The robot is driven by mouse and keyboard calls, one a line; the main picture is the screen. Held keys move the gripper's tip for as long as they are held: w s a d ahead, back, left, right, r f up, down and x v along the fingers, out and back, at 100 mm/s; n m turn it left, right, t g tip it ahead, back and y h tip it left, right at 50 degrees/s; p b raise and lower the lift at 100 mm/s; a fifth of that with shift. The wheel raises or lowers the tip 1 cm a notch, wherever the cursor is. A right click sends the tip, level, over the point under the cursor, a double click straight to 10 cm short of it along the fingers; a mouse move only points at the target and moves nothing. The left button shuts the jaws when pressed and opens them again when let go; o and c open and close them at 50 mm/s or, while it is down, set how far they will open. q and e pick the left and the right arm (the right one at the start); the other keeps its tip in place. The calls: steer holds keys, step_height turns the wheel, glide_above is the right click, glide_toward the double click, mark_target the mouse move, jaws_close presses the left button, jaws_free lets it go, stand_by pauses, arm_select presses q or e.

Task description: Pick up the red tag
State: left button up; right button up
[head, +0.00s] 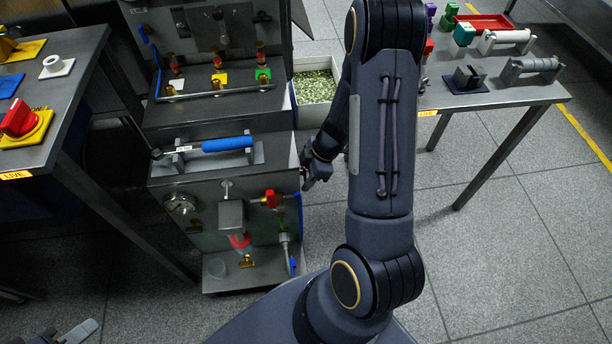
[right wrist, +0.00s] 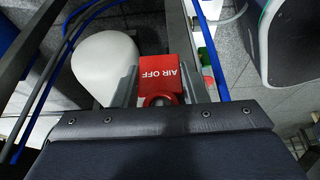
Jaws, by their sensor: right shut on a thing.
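The red tag (right wrist: 161,72) with white "AIR OFF" lettering shows in the right wrist view, with a round hole at its near end. My right gripper (right wrist: 165,85) is shut on it, one grey finger on each side. In the head view my right gripper (head: 310,178) is beside the right side of the machine cabinet, and the tag is mostly hidden there. What looks like part of my left gripper (head: 75,333) shows at the lower left corner, and its jaws cannot be made out.
The machine cabinet (head: 170,245) carries a gauge (head: 181,204), a red-handled valve (head: 269,199) and a blue-handled bar (head: 227,144). A left table (head: 60,105) holds coloured plates. A right table (head: 490,98) holds a red tray (head: 485,21) and several fixtures. Floor at the lower right is clear.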

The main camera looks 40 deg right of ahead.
steer(key=s+d+r, duration=0.1)
steer(key=s+d, duration=0.1)
steer(key=d, duration=0.2)
step_height(320, 180, up, 14)
steer(key=p, duration=0.5)
steer(key=shift+a, duration=0.25)
